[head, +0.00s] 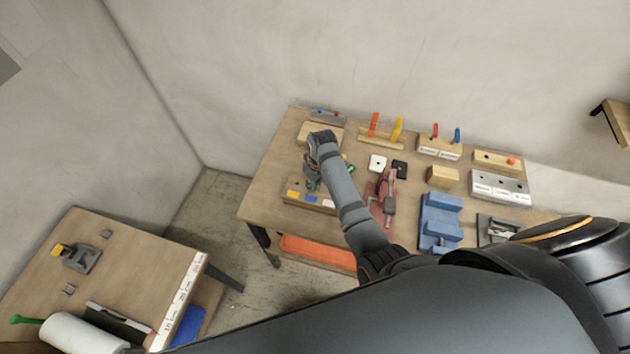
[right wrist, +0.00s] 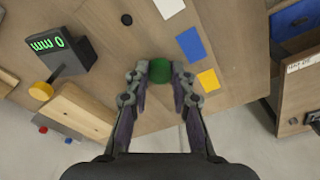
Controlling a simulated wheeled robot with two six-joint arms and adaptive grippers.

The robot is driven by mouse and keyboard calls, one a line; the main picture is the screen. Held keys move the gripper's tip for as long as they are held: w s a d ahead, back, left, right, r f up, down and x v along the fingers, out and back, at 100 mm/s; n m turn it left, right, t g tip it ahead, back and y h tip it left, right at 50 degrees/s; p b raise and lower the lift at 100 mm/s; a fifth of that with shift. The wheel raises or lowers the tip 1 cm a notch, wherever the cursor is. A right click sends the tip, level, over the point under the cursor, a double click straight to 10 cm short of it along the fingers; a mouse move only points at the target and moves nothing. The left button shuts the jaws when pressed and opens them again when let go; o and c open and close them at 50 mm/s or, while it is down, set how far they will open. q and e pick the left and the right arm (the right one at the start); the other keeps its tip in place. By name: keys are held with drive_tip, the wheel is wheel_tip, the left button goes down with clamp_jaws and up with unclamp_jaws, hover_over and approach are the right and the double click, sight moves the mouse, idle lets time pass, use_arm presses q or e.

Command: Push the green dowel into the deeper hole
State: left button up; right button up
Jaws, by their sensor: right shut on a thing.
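In the right wrist view the green dowel (right wrist: 159,70) is between the two fingertips of my right gripper (right wrist: 160,76), seen end-on. The gripper is shut on it. In the head view my right gripper (head: 313,178) is over the left part of the workbench, in front of a wooden block (head: 320,132). The block also shows in the right wrist view (right wrist: 80,108), to the left of the fingers. I cannot make out the two holes or tell which is deeper. The dowel is largely hidden in the head view. My left gripper is not in view.
A board with yellow, blue (right wrist: 190,44) and white patches lies close to the gripper. A dark gauge (right wrist: 55,45) with a green display stands beside it. Pegged blocks (head: 438,148), a blue fixture (head: 440,222) and a red clamp (head: 384,198) occupy the bench's right side.

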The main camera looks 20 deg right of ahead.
drive_tip(key=shift+f, duration=0.25)
drive_tip(key=o, duration=1)
drive_tip(key=r, duration=0.7)
drive_tip(key=shift+s+d+r, duration=0.15)
drive_tip(key=shift+s+r, duration=0.1)
drive_tip(key=shift+s, duration=0.15)
